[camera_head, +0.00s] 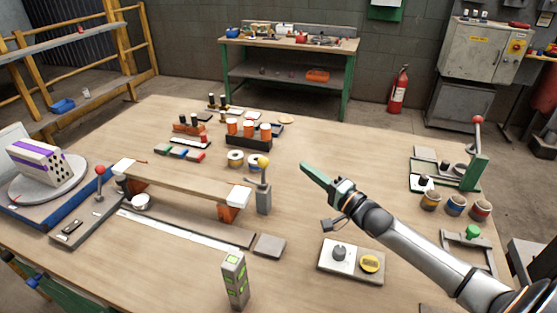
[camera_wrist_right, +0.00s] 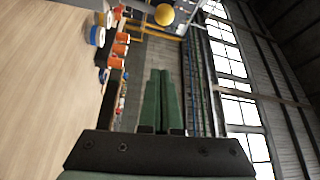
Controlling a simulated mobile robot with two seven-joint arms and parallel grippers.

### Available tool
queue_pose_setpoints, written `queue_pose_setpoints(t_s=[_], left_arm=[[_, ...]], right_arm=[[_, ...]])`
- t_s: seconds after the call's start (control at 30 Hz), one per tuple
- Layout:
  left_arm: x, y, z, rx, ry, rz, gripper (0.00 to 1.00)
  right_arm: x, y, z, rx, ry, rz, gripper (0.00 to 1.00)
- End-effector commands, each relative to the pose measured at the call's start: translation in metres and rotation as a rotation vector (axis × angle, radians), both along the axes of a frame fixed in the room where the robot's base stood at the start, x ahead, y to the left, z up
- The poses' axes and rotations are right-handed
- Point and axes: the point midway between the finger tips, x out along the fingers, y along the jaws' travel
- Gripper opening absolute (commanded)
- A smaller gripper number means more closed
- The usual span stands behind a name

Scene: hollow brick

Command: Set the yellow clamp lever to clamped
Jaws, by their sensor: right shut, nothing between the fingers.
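The yellow clamp lever (camera_head: 263,162) has a yellow ball knob on a short grey arm. It rises from a grey post (camera_head: 264,196) beside the right end of a long wooden bar (camera_head: 185,186) with white end blocks. The lever looks roughly upright; its exact angle is hard to tell. My right gripper (camera_head: 308,171) has green fingers, shut and empty, in the air to the right of the lever and apart from it. The right wrist view shows the closed fingers (camera_wrist_right: 158,78) and the yellow ball (camera_wrist_right: 164,15) beyond them near the top edge. My left gripper is not in view.
A red-knobbed lever (camera_head: 100,172) stands at the bar's left end. A black rack with orange-topped cylinders (camera_head: 249,142) is behind the yellow lever. A grey-green block (camera_head: 235,278) stands in front. A plate with a knob and yellow button (camera_head: 351,262) lies below my right arm.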

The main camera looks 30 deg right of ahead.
Motion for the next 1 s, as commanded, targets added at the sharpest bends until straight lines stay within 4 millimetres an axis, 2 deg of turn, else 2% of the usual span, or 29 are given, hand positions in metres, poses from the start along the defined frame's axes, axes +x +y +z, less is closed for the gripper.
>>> queue_pose_setpoints(t_s=[0.27, 0.6, 0.87, 1.0], left_arm=[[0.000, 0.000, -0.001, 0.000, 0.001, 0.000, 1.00], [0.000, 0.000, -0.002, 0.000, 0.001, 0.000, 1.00], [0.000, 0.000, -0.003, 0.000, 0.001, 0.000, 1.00], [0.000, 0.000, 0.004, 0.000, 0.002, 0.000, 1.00]], right_arm=[[0.021, 0.004, 0.003, 0.000, -0.003, -0.001, 0.00], [0.068, 0.014, 0.008, 0.001, -0.002, -0.002, 0.00], [0.098, 0.020, 0.011, 0.001, -0.002, -0.001, 0.00], [0.088, 0.037, 0.007, 0.004, 0.002, 0.002, 0.00]])
